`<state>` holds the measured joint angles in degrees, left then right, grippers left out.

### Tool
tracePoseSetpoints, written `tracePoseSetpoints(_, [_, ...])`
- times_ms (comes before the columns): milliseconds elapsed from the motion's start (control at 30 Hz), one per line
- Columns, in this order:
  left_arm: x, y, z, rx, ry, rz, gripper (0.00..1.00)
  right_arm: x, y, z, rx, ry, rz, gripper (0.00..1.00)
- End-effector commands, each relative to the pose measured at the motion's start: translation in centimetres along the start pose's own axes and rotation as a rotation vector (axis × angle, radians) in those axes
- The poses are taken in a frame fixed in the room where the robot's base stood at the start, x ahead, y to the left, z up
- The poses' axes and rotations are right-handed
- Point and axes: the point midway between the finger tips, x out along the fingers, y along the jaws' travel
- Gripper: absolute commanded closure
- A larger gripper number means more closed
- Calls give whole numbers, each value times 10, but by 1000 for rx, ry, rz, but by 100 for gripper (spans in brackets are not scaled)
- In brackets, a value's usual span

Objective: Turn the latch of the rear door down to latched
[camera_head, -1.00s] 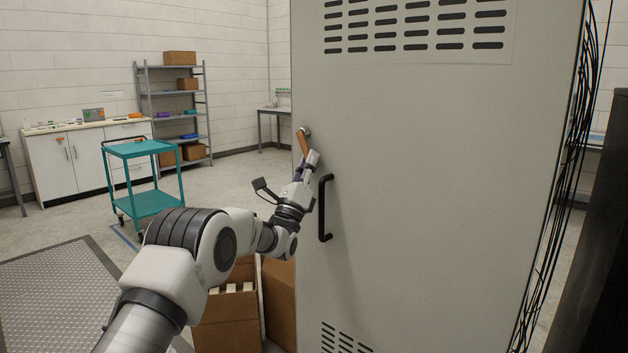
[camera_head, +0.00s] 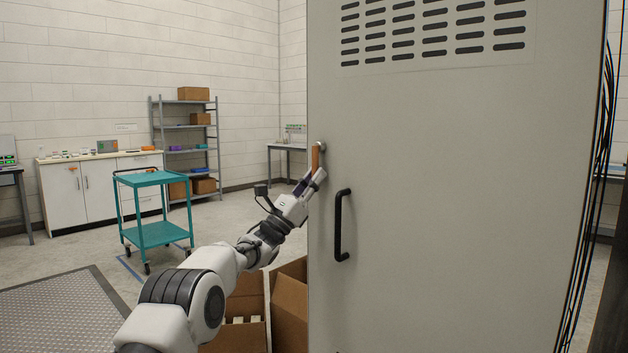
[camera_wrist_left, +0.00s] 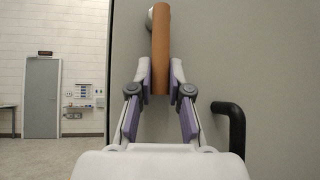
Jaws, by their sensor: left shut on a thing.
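The rear door (camera_head: 440,200) is a tall grey panel, and it stands flat with its cabinet. Its latch (camera_head: 316,157) is an orange-brown lever hanging from a round metal pivot near the door's left edge. The lever points down, close to vertical. In the left wrist view the latch (camera_wrist_left: 161,50) runs down between the purple finger pads. My left gripper (camera_head: 311,180) is shut on the lower end of the latch; it also shows in the left wrist view (camera_wrist_left: 161,88). The fingers hide part of that end. My right gripper is out of view.
A black door handle (camera_head: 341,225) sticks out right of and below the latch. Open cardboard boxes (camera_head: 290,305) stand on the floor below my left arm. A teal cart (camera_head: 152,235) and a shelf rack (camera_head: 186,150) stand farther left, with clear floor between.

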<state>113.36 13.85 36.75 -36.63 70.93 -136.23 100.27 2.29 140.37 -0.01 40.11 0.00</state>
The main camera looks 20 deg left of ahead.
Motion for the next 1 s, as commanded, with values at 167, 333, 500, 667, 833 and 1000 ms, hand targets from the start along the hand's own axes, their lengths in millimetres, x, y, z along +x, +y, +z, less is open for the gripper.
tracePoseSetpoints(167, [-1, 2, 1, 2, 0, 3, 100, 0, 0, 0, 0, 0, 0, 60])
tracePoseSetpoints(333, [-1, 2, 1, 1, 0, 4, 57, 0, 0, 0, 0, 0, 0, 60])
tracePoseSetpoints(500, [0, 1, 1, 1, 0, 2, 57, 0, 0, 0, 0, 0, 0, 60])
tracePoseSetpoints(667, [-3, 1, 0, 0, 1, 3, 57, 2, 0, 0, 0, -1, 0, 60])
tracePoseSetpoints(833, [-22, 2, 2, -1, 1, 5, 57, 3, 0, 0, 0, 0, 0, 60])
tracePoseSetpoints(1000, [-68, 3, 3, -2, 1, 10, 57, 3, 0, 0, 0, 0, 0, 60])
